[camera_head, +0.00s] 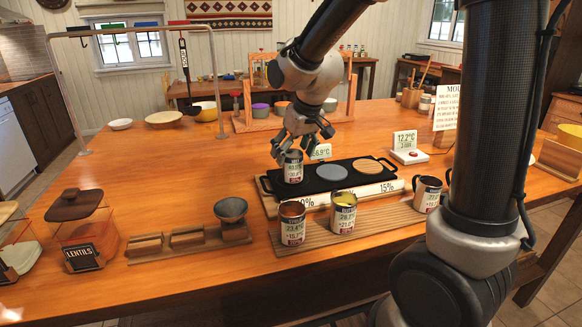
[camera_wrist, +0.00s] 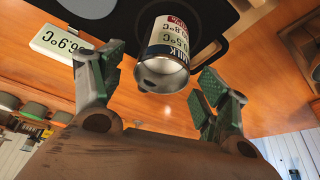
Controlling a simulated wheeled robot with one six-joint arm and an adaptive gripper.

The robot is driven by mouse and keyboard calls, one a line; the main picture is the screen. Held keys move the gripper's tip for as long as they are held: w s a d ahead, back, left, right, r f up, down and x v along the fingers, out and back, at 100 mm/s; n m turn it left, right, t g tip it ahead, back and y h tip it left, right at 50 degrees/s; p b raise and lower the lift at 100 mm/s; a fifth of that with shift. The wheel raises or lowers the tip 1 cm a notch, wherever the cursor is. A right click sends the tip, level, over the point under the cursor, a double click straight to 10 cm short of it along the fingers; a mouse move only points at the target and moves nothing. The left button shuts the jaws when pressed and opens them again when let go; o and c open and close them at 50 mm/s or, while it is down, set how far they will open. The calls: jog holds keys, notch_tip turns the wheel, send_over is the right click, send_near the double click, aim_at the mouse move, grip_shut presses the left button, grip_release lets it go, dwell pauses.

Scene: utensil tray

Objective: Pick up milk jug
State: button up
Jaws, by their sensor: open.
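The milk jug (camera_head: 292,169) is a metal can with a printed white label. It stands upright at the left end of the black tray (camera_head: 330,177). In the wrist view the milk jug (camera_wrist: 166,60) shows its metal rim, and part of the word "MILK" is readable. My gripper (camera_head: 303,143) is open just above and behind the jug. In the wrist view the jug appears between and beyond the two spread fingers of my gripper (camera_wrist: 160,82), apart from both. Whether the fingertips overlap the jug in height is unclear.
Another jug (camera_head: 427,194) stands at right. A small dark bowl (camera_head: 230,209) is at left.

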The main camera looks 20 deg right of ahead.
jog(key=x, duration=0.5)
jog(key=shift+s+f, duration=0.1)
jog(key=shift+f, duration=0.3)
jog(key=shift+c, duration=0.4)
jog(key=c, duration=1.3)
